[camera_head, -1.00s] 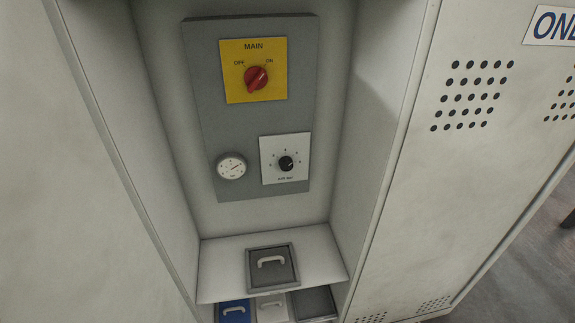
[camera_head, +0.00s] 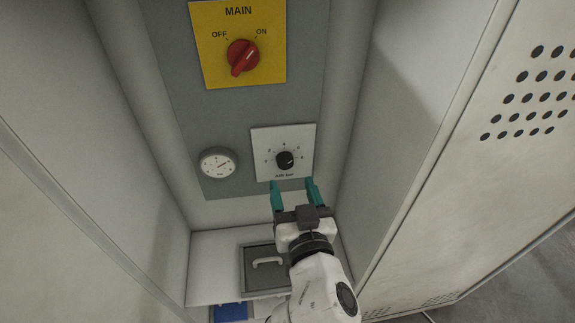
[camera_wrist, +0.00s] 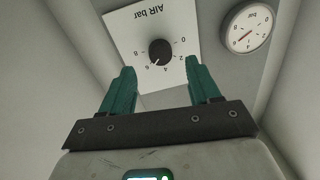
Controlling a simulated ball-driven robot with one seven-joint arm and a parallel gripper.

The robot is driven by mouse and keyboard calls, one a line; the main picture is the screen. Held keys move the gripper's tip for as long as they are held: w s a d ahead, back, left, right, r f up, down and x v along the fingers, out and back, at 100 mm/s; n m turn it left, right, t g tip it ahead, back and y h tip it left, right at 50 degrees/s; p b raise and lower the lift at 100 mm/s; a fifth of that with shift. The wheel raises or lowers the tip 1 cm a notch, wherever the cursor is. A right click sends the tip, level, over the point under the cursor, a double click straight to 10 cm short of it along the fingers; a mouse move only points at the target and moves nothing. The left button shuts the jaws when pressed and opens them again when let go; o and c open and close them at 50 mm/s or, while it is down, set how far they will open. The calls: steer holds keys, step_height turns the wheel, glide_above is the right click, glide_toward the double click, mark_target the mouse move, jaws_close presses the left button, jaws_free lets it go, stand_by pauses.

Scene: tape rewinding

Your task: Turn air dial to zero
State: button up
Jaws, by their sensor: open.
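The air dial (camera_head: 285,160) is a black knob on a white plate marked "AIR bar", low on the grey panel. In the wrist view the dial (camera_wrist: 161,52) appears upside down, and its white pointer mark is near the 6 end of the scale. My gripper (camera_head: 293,184) has teal fingers, spread apart and empty, just below the dial plate in the head view. In the wrist view my gripper (camera_wrist: 163,82) has a finger on each side below the knob, not touching it.
A round pressure gauge (camera_head: 217,163) sits left of the dial plate. A red main switch (camera_head: 243,57) on a yellow plate is above. Cabinet walls close in on both sides. A grey lidded box (camera_head: 262,270) stands on the shelf (camera_head: 205,262) below.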

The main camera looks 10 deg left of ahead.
mark_target(286, 166)
steer(key=x, duration=0.5)
steer(key=shift+w+a+p, duration=0.15)
steer(key=shift+w+p, duration=0.15)
steer(key=shift+p, duration=0.05)
steer(key=c, duration=1)
